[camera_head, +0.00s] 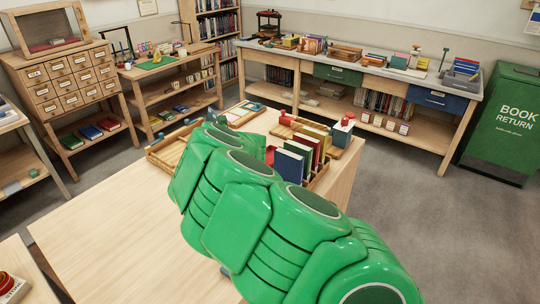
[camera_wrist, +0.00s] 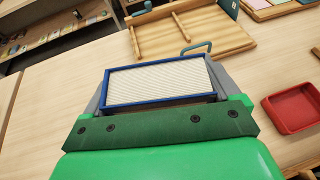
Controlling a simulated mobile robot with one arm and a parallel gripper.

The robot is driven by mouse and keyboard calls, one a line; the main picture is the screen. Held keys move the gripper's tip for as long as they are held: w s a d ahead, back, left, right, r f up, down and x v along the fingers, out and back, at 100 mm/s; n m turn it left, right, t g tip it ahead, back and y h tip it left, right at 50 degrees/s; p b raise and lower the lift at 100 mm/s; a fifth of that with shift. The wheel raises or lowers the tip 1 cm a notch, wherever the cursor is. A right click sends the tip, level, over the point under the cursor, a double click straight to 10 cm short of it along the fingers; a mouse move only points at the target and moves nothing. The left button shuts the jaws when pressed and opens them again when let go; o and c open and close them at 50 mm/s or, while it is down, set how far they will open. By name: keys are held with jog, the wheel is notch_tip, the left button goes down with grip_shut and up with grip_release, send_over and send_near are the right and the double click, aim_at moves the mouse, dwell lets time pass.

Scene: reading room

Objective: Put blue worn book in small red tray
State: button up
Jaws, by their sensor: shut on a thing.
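The blue book (camera_wrist: 157,83) is between the two grey fingers of my gripper (camera_wrist: 160,90) in the wrist view. Its white page edges face the camera, framed by blue covers; wear on the covers cannot be made out. My gripper is shut on it, above the wooden table. The small red tray (camera_wrist: 295,107) sits on the table to the right of my gripper, apart from it, and looks empty. In the head view my green arm hides the gripper and the held book.
A wooden rack (camera_wrist: 184,28) with rails lies beyond the book. Upright books, including a dark blue one (camera_head: 290,163), stand in a holder on the table in the head view. The table's left part (camera_head: 110,220) is bare. A green book return bin (camera_head: 505,125) stands far right.

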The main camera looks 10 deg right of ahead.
jog(key=w+a+r+m+t+h, duration=0.1)
jog(key=w+a+m+h, duration=0.1)
jog(key=w, duration=0.4)
jog(key=w+a+r+m+t+h, duration=0.1)
jog(key=w+a+m+h, duration=0.1)
jog(key=w, duration=0.4)
jog(key=shift+w+h, duration=0.25)
jog(key=shift+h, duration=0.05)
jog(key=shift+w, duration=0.15)
jog(key=w+d+r+m+h, duration=0.5)
jog(key=w+d+m+h, duration=0.35)
jog(key=d, duration=0.35)
jog(key=s+d+m+g+h, duration=0.2)
jog(key=d+m+g+h, duration=0.15)
jog(key=d, duration=0.55)
jog(key=s+d+m+g+h, duration=0.3)
jog(key=d+m+g, duration=0.15)
jog(key=d, duration=0.35)
notch_tip(320, 180, down, 16)
dwell(0.3)
jog(key=shift+f, duration=0.55)
